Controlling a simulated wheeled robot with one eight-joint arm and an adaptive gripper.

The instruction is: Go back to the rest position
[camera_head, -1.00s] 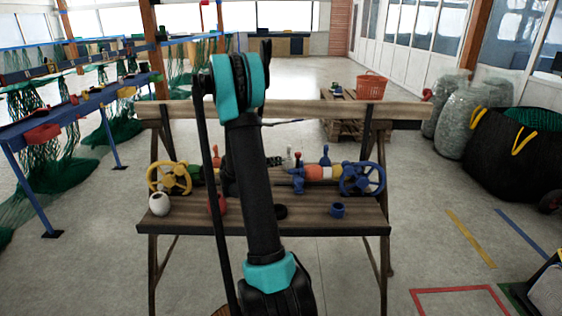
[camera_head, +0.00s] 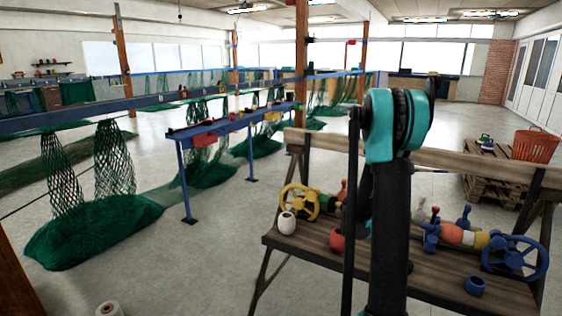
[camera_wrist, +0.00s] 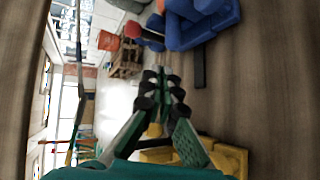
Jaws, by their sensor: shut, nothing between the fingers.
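My gripper (camera_wrist: 162,88) shows in the wrist view with its green and black fingers brought together and nothing between them. In the head view my black and teal arm stands up in front of the wooden workbench (camera_head: 420,270), and my gripper is hidden there. The workbench carries a yellow handwheel (camera_head: 299,203) at the left and a blue handwheel (camera_head: 515,258) at the right. In the wrist view, a large blue part (camera_wrist: 200,22) lies beyond the fingers and a yellow part (camera_wrist: 228,158) shows beside their base.
A white rounded object (camera_head: 287,223), a red one (camera_head: 337,240) and a blue ring (camera_head: 475,285) sit on the bench. Left stand a blue table (camera_head: 215,128) and green nets (camera_head: 90,230). An orange basket (camera_head: 535,146) sits behind right. Open floor lies between nets and bench.

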